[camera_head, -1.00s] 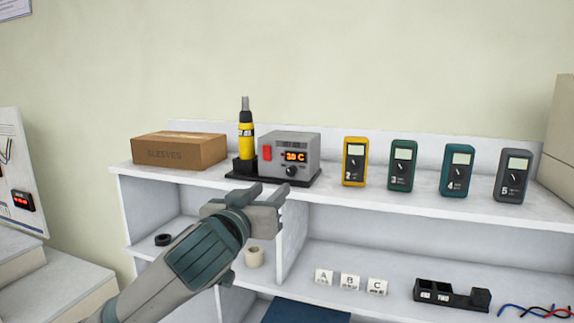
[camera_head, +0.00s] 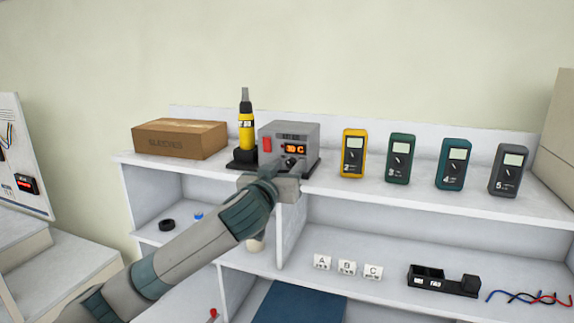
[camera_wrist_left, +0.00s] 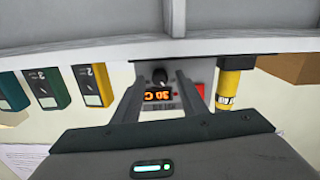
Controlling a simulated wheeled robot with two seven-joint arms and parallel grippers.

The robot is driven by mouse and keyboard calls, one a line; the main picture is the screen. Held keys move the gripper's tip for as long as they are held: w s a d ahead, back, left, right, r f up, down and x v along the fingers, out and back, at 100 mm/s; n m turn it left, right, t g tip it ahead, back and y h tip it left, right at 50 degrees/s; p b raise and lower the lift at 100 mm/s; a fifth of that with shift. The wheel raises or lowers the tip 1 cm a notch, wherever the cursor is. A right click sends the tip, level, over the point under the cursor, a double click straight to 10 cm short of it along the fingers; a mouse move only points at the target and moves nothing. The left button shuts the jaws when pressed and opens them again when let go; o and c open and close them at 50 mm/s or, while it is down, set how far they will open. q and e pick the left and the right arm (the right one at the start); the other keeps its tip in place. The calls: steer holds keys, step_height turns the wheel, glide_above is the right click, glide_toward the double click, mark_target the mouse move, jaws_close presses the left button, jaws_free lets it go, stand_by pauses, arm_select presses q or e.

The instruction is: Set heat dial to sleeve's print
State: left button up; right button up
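The grey heat station (camera_head: 300,133) stands on the top shelf, with a red switch and an orange display. The display looks like 30 C, upside down in the left wrist view (camera_wrist_left: 160,95). Its black dial (camera_wrist_left: 160,77) lies between my left gripper's fingers in that view; I cannot tell whether they touch it. My left gripper (camera_head: 275,170) is open in front of the station and partly hides its lower front. A brown box (camera_head: 180,142) marked SLEEVES sits to the left. No sleeve print is readable. My right gripper is not in view.
A yellow heat tool (camera_head: 246,131) stands upright in a black holder left of the station. Several meters stand to the right, the yellow one (camera_head: 353,155) nearest. Below are lettered blocks (camera_head: 347,268), a black holder (camera_head: 444,281) and wires (camera_head: 530,297).

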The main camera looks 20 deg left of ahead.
arm_select(q)
jaws_close()
steer(key=shift+m, duration=0.4)
steer(key=m, duration=0.9)
steer(key=shift+m, duration=0.4)
steer(key=m, duration=0.4)
steer(key=shift+f+m, duration=0.1)
steer(key=shift+m, duration=0.2)
steer(key=m, duration=0.5)
steer(key=shift+d, duration=0.1)
